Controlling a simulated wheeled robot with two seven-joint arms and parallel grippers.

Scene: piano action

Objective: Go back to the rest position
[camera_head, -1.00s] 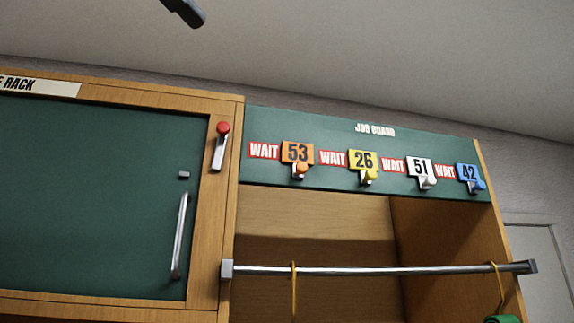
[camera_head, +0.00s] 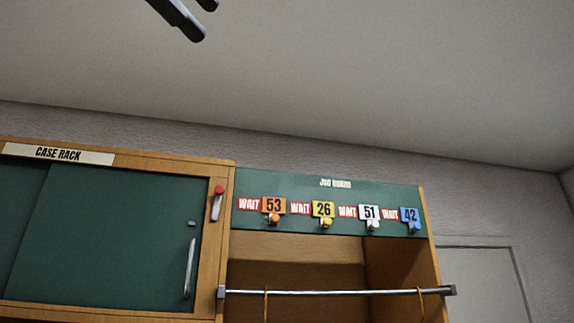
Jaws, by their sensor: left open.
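My left gripper (camera_head: 202,20) shows at the top edge, left of the middle. Two dark fingertips are visible, apart from each other, with nothing between them. It is in front of the ceiling, well above the cabinet in the picture, and touches nothing. The rest of the left arm is out of the frame. My right gripper is not in view.
A wooden case rack (camera_head: 110,240) with green sliding doors stands at left. A job board (camera_head: 330,185) with several numbered tags on hooks is right of it, above a metal rail (camera_head: 340,293) with hangers. A pale door (camera_head: 485,285) is at right. The upper area is clear.

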